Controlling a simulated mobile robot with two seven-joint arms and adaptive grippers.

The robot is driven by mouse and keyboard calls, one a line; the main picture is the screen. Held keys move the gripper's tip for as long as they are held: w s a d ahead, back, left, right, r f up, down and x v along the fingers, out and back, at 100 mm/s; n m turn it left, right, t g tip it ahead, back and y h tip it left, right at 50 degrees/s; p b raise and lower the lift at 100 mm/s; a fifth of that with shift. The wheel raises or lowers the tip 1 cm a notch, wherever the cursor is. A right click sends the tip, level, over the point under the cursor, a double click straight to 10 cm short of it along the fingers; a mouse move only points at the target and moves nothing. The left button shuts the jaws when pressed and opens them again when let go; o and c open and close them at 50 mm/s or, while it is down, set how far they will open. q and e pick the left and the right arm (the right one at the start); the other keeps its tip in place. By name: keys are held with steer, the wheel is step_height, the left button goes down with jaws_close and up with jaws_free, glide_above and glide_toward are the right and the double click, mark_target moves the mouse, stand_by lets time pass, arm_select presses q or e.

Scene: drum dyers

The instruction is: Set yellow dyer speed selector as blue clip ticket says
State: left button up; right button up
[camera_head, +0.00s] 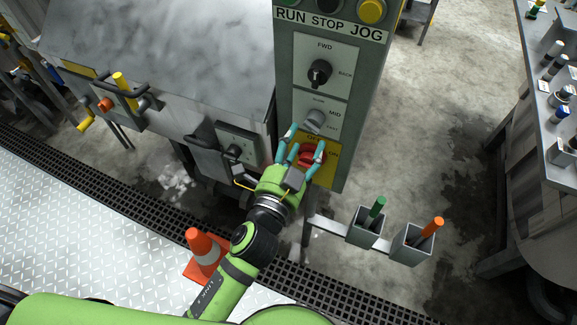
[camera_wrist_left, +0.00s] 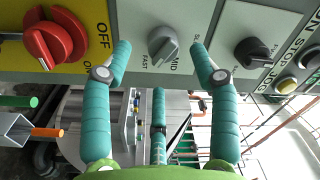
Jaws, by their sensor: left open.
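The grey speed selector (camera_head: 315,119) is on the control post, under the FWD/BACK knob and above the red OFF/ON switch (camera_head: 311,153). Its labels read SLOW, MID and FAST. In the left wrist view the selector knob (camera_wrist_left: 161,44) shows between my fingertips, its bar seeming to point toward MID; I cannot be sure. My left gripper (camera_head: 306,139) is open, its teal fingers spread on either side of the knob in the picture; contact cannot be told. No ticket with a blue clip can be made out. My right gripper is not in view.
The black FWD/BACK knob (camera_head: 319,73) sits above the selector. Grey holders with a green (camera_head: 376,210) and an orange handle (camera_head: 432,226) stand right of my wrist. A traffic cone (camera_head: 203,247) stands beside my forearm. A side table (camera_head: 545,75) is at right.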

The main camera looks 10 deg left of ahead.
arm_select(q)
steer(key=v, duration=0.8)
stand_by(0.4)
steer(key=s+a+f+n+g+y, duration=0.1)
steer(key=s+a+f+n+g, duration=0.15)
steer(key=f, duration=0.85)
steer(key=s+a+f+n+g+y, duration=0.1)
steer(key=s+f+g, duration=0.15)
steer(key=f, duration=0.95)
steer(key=s+a+f+n+g, duration=0.1)
steer(key=f+g, duration=0.2)
steer(key=f, duration=0.8)
steer(key=s+a+f+n+g+y, duration=0.1)
steer(key=s+a+f+n+g, duration=0.3)
steer(key=s+a+f, duration=0.3)
steer(key=s+a+f+n+g+y+b, duration=0.1)
steer(key=s+a+f+n+g+y, duration=0.1)
steer(key=s+a+f, duration=0.5)
steer(key=s+f+n+g, duration=0.1)
steer(key=s+f, duration=0.4)
steer(key=s, duration=0.5)
steer(key=shift+s+f+n+g, duration=0.2)
steer(key=shift+s+n+g, duration=0.2)
steer(key=shift+g, duration=0.4)
